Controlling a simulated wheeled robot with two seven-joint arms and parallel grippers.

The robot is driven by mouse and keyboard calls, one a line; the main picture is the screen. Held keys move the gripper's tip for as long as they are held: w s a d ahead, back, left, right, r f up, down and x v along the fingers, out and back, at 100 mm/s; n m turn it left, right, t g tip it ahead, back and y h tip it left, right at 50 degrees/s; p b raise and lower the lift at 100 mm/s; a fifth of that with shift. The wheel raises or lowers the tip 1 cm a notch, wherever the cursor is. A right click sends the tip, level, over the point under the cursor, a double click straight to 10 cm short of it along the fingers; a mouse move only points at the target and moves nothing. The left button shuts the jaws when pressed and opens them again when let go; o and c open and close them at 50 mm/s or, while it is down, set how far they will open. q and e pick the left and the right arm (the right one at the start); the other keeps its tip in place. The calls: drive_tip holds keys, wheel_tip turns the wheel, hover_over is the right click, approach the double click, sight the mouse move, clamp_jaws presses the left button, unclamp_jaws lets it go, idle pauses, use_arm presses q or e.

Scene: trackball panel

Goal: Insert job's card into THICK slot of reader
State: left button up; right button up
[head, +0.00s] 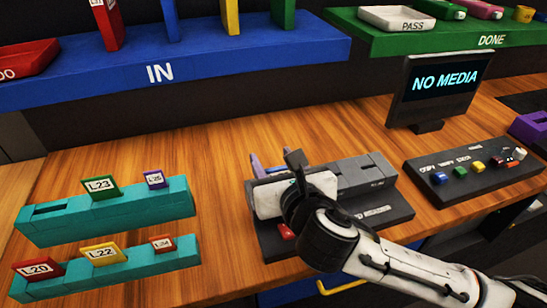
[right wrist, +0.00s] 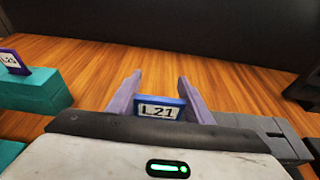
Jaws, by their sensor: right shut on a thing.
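My right gripper (head: 270,164) is over the left part of the dark grey reader (head: 392,205). In the right wrist view its lavender fingers (right wrist: 158,92) are shut on a blue card (right wrist: 158,112) labelled L21, which stands between them with its label facing the camera. The card's lower edge is hidden behind my gripper body. My gripper and arm also hide much of the reader, so I cannot tell whether the card is in a slot. The monitor (head: 440,80) reads NO MEDIA. My left gripper is not in view.
Teal racks at left hold cards L23 (head: 100,188), L25 (head: 154,179), L22 (head: 103,254), L20 (head: 38,270) and another small red one. A button panel (head: 470,185) is at right. The blue IN shelf (head: 230,65) and green DONE shelf (head: 440,38) run behind.

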drive_tip(key=shift+f+b, duration=0.4)
drive_tip(key=shift+f, duration=0.5)
drive_tip(key=o, duration=1.2)
drive_tip(key=shift+c, duration=0.2)
drive_tip(key=shift+s, duration=0.1)
drive_tip(key=v, duration=1)
drive_tip(key=shift+s, duration=0.1)
